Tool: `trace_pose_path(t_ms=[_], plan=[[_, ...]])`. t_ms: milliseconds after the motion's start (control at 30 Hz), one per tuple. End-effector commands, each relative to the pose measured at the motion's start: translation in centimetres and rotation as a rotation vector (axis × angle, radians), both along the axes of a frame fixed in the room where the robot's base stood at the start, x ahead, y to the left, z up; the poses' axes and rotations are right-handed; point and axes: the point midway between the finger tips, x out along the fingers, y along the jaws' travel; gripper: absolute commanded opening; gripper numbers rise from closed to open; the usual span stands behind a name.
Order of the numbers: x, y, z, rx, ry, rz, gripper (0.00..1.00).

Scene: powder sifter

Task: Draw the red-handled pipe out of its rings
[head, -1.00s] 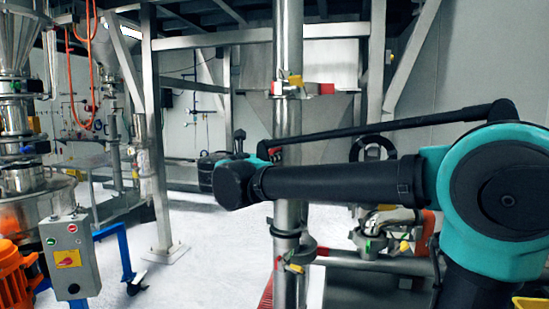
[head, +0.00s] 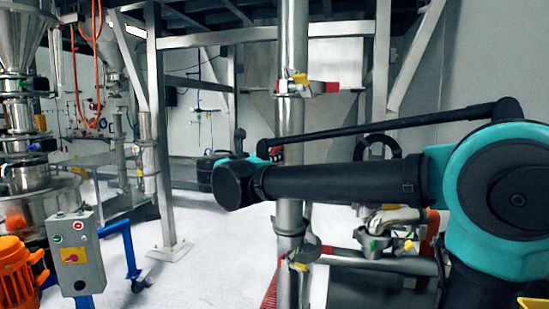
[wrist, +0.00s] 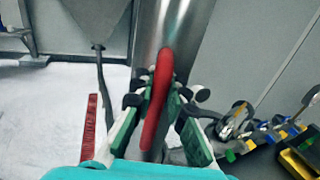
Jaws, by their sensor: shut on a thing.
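The tall steel pipe (head: 291,130) stands upright in the head view, crossed by my arm in front. It also shows in the wrist view (wrist: 178,28). An upper ring clamp (head: 300,88) and a lower ring clamp (head: 297,258) sit around it. The red handle (wrist: 160,85) lies lengthwise in front of the pipe in the wrist view. My gripper (wrist: 160,98) is shut on this handle, with green-edged fingers on both sides. In the head view the gripper is hidden behind my arm, and the handle cannot be made out clearly.
A steel frame column (head: 168,150) stands left of the pipe. A grey control box (head: 76,252) and orange motor (head: 17,270) are at the lower left. A side pipe with clamps (head: 385,262) lies at right. Pale floor (head: 215,265) is open between column and pipe.

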Motion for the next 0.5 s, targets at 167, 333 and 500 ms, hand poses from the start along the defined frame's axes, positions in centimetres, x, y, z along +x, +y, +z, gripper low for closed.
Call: trace_pose_path(t_ms=[167, 333, 500], plan=[[-0.05, 0.07, 0.23, -0.003, -0.004, 0.000, 0.00], [-0.25, 0.26, 0.28, -0.003, -0.004, 0.000, 0.00], [-0.50, 0.50, 0.33, -0.003, -0.004, 0.001, 0.00]])
